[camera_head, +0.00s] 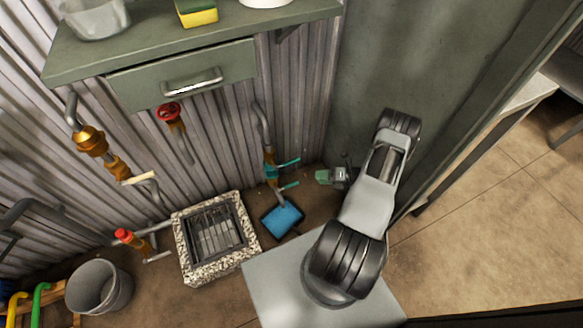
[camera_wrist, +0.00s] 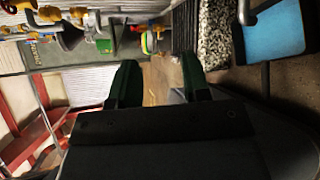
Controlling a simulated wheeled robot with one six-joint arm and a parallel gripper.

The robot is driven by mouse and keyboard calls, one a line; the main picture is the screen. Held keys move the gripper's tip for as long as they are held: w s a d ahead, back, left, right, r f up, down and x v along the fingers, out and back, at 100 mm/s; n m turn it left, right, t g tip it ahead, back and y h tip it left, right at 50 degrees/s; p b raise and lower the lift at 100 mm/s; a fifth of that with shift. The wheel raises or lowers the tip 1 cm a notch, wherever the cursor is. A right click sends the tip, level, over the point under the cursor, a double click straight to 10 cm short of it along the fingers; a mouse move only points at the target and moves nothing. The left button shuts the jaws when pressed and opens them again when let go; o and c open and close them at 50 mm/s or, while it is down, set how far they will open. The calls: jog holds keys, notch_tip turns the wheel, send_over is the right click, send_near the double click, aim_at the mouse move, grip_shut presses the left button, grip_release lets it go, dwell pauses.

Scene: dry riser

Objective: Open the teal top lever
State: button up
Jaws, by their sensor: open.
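The teal top lever (camera_head: 289,162) sticks out to the right from a grey pipe with a teal valve body on the corrugated wall. A second teal lever (camera_head: 290,185) sits just below it on the same pipe. My gripper (camera_head: 322,177) is to the right of both levers, apart from them in the picture, with its green fingertips towards the pipe. In the wrist view its two green fingers (camera_wrist: 158,64) are spread, with nothing between them. I cannot make out the top lever in the wrist view.
A blue tray (camera_head: 282,219) lies below the levers, beside a speckled grated drain (camera_head: 180,236). A green counter with a drawer (camera_head: 182,75) overhangs at the upper left. A grey-green panel (camera_head: 400,60) stands behind my arm. A grey bucket (camera_head: 100,287) is at lower left.

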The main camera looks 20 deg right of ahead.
aim_at(292, 161)
jog(key=w+a+m+t, duration=0.1)
jog(key=w+a+m, duration=0.1)
jog(key=w, duration=0.2)
jog(key=w+a+f+m+t+b, duration=0.1)
jog(key=w+a+m, duration=0.1)
jog(key=w, duration=0.2)
jog(key=w+a+m+t+b, duration=0.1)
jog(key=w+a+m, duration=0.2)
jog(key=w, duration=0.1)
jog(key=shift+w+a+f+h, duration=0.1)
jog(key=shift+w+f+h, duration=0.1)
jog(key=shift+h, duration=0.1)
grip_shut()
dwell(0.4)
